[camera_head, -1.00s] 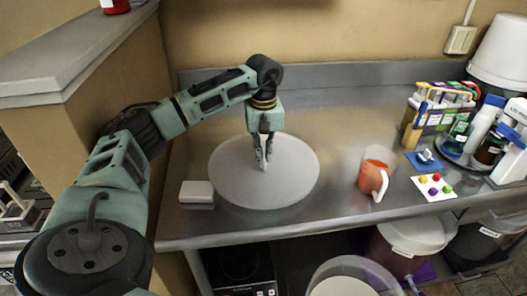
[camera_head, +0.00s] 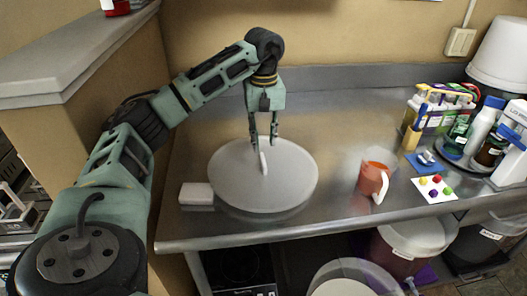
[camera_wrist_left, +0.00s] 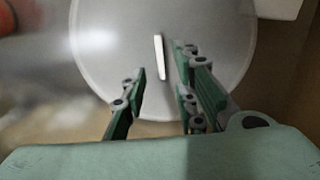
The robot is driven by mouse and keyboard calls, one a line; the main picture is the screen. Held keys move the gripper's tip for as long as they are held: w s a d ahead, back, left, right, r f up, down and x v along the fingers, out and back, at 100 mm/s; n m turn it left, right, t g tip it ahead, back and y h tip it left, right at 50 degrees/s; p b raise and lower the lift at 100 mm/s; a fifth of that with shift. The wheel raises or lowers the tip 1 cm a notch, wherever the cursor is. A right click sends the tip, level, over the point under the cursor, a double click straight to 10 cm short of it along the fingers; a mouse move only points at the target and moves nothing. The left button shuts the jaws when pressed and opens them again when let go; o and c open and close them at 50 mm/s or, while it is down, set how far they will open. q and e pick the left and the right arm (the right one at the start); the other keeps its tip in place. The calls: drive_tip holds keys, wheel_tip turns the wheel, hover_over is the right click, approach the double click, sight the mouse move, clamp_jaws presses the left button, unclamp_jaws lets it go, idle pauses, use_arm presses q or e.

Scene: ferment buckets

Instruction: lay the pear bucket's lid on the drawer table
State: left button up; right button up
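The lid (camera_head: 235,187) is a large pale round disc with a small upright white handle (camera_head: 263,163). It lies on the steel table (camera_head: 335,140) at left of centre. In the left wrist view the lid (camera_wrist_left: 110,40) fills the upper middle, with its handle (camera_wrist_left: 159,57) standing clear between the finger lines. My left gripper (camera_head: 264,144) is open just above and behind the handle. My right gripper is in neither view. I cannot read which bucket the lid belongs to.
A white block (camera_head: 196,193) touches or nearly touches the lid's left side. A jug of red liquid (camera_head: 373,180) stands to its right. A card with coloured pieces (camera_head: 435,188) and bottles (camera_head: 484,125) are farther right. Buckets (camera_head: 407,240) stand below the table.

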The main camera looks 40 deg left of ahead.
use_arm(q)
wheel_tip(320, 180, up, 7)
drive_tip(key=shift+f+p, duration=0.2)
drive_tip(key=shift+p, duration=0.25)
drive_tip(key=shift+f, duration=0.15)
